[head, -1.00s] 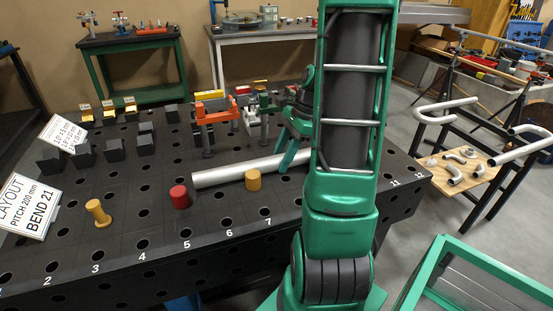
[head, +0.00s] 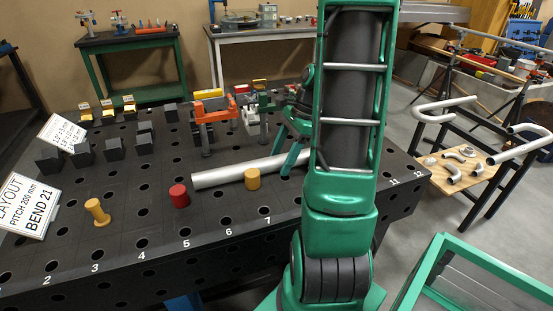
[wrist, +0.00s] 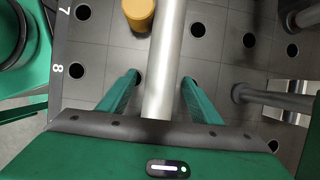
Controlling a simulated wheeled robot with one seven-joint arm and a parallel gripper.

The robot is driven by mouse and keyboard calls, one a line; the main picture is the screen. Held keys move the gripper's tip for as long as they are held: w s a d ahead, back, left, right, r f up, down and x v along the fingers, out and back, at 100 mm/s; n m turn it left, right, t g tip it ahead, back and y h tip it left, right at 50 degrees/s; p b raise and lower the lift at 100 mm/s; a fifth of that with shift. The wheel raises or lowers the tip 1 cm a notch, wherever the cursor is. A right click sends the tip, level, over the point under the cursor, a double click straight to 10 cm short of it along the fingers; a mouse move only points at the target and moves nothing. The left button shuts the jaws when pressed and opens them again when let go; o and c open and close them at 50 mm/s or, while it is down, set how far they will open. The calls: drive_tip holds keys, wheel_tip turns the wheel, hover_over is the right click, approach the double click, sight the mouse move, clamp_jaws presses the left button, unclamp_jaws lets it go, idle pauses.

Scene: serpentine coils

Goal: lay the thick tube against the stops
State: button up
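The thick tube (head: 236,174) is a pale grey pipe lying on the black perforated table. Its left end is near the red stop (head: 179,196), and the yellow stop (head: 252,179) stands at its front side. In the wrist view the tube (wrist: 164,65) passes close by the yellow stop (wrist: 138,14); whether they touch I cannot tell. My gripper (wrist: 162,79) is open, its green fingers on either side of the tube with gaps to both. In the head view my arm hides the tube's right end and part of my gripper (head: 294,146).
An orange-topped fixture (head: 212,106) and several black blocks (head: 113,149) stand behind the tube. A layout sign (head: 29,207) is at the left edge. Table between the red stop and spool-shaped peg is clear.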

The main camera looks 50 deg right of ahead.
drive_tip(key=shift+d+r, duration=0.1)
drive_tip(key=shift+r, duration=0.05)
drive_tip(key=v, duration=1)
drive_tip(key=shift+r, duration=0.2)
drive_tip(key=shift+a+n, duration=0.3)
drive_tip(key=shift+a, duration=0.1)
drive_tip(key=s+a+f+n+g+h, duration=0.2)
drive_tip(key=s+a+n+h, duration=0.1)
drive_tip(key=s+a+n, duration=1.1)
drive_tip(key=shift+f+n+h, duration=0.35)
drive_tip(key=shift+n+h, duration=0.05)
drive_tip(key=shift+n, duration=0.7)
